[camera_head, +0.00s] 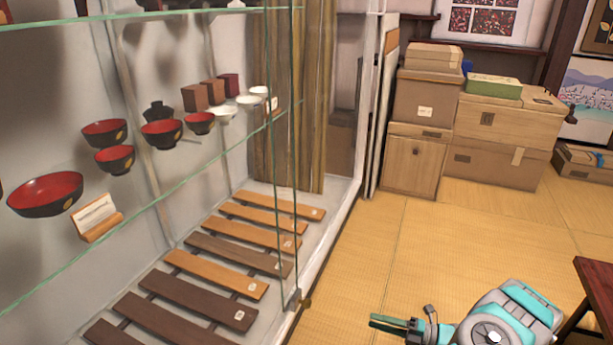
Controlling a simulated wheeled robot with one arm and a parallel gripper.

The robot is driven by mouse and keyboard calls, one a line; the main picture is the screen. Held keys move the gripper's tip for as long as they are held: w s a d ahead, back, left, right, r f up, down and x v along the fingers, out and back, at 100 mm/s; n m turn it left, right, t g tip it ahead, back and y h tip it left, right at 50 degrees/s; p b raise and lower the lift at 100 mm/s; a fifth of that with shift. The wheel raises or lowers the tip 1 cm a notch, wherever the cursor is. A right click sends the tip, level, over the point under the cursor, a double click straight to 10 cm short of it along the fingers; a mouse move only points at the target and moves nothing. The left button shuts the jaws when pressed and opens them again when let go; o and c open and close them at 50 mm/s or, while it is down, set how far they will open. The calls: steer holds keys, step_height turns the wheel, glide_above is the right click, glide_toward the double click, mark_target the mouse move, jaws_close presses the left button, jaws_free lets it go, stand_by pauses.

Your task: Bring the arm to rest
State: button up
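My arm, in grey and teal, shows at the bottom right of the head view, low over the tatami floor. Its gripper (388,323) points to the left, with dark and teal fingers seen nearly edge-on. I cannot tell whether the fingers are apart or together. No object shows at the fingertips. The lower part of the arm is cut off by the bottom edge of the picture.
A glass display case (335,230) with red-black bowls (45,194) and wooden slats (195,302) fills the left. Stacked boxes (492,165) stand at the back. A dark red table (597,282) is at the right edge. Tatami floor (460,245) between is clear.

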steer(key=s+a+r+n+g+p, duration=0.1)
steer(key=s+a+r+n+g, duration=0.1)
steer(key=a+r+n+g, duration=0.45)
steer(key=s+a+r+n+g+p, duration=0.1)
steer(key=a+r+n, duration=0.35)
steer(key=r, duration=0.55)
steer(key=s+a+r+n+g+h+p, duration=0.1)
steer(key=s+a+r+n+g+h, duration=0.4)
steer(key=s+r+n, duration=0.55)
steer(key=s+d+r+n+t+h+p, duration=0.1)
steer(key=s+r+n+h, duration=0.2)
steer(key=s+n, duration=0.25)
steer(key=s+r+n+h+p, duration=0.1)
steer(key=s+r+n+h, duration=0.25)
steer(key=s, duration=0.25)
steer(key=s+d+r+n+t+h+p, duration=0.1)
steer(key=s+d+r+n+t+h, duration=0.1)
steer(key=s+d+n+h, duration=0.3)
steer(key=shift+s+d+r+n+t, duration=0.4)
steer(key=shift+s+d+n+t, duration=0.35)
steer(key=shift+s+d+n, duration=1.65)
steer(key=shift+s+a+m+h, duration=0.25)
steer(key=shift+s+a+m, duration=0.1)
steer(key=shift+m, duration=0.1)
